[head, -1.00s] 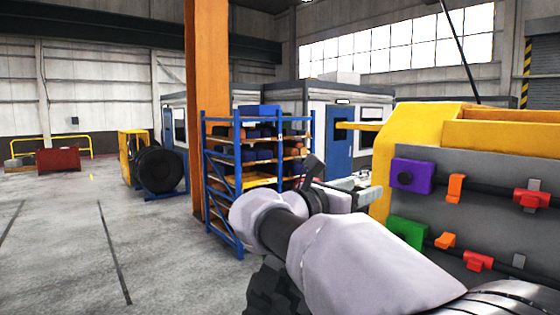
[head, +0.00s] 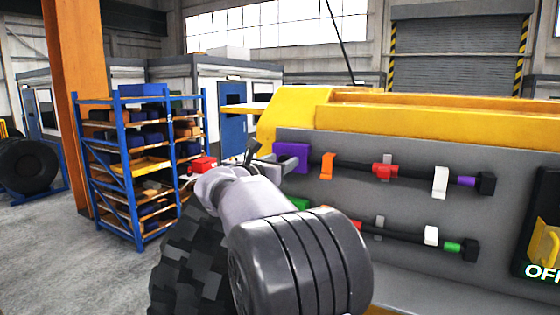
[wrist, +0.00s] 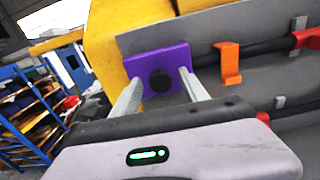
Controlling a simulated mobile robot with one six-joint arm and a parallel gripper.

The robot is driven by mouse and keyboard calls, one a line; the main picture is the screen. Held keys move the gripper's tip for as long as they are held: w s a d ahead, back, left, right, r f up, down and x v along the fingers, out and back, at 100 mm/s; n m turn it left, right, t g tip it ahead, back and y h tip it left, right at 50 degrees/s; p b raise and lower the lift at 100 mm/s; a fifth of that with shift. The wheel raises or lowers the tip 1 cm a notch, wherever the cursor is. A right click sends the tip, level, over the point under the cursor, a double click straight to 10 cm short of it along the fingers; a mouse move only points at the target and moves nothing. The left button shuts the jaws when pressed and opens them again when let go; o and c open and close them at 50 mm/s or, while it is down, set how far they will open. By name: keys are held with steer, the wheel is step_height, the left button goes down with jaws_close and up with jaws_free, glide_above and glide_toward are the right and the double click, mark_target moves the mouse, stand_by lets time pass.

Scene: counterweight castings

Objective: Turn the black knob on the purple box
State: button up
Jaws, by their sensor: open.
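The purple box (head: 291,155) is fixed to the upper left of a grey panel (head: 400,200). In the wrist view the purple box (wrist: 177,62) shows its black round knob (wrist: 160,81) on the front face. My gripper (wrist: 157,88) is open, with one finger on each side of the knob as seen from the wrist. I cannot tell how far the fingertips are from the box. In the head view my gripper (head: 268,165) is just left of the box, and the knob is hidden there.
An orange hook (head: 327,166), red clip (head: 384,170) and white clip (head: 440,182) sit along the upper black cable. A green box (head: 298,203) is below, partly hidden by my arm. A blue shelf rack (head: 125,165) stands left, with clear floor beside it.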

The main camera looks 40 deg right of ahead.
jaws_close()
steer(key=shift+f+m+b, duration=0.15)
steer(key=shift+m+b, duration=0.15)
steer(key=shift+b, duration=0.15)
steer(key=shift+f+m+b, duration=0.15)
steer(key=shift+m+b, duration=8.75)
steer(key=shift+m, duration=4.7)
steer(key=shift+s, duration=0.1)
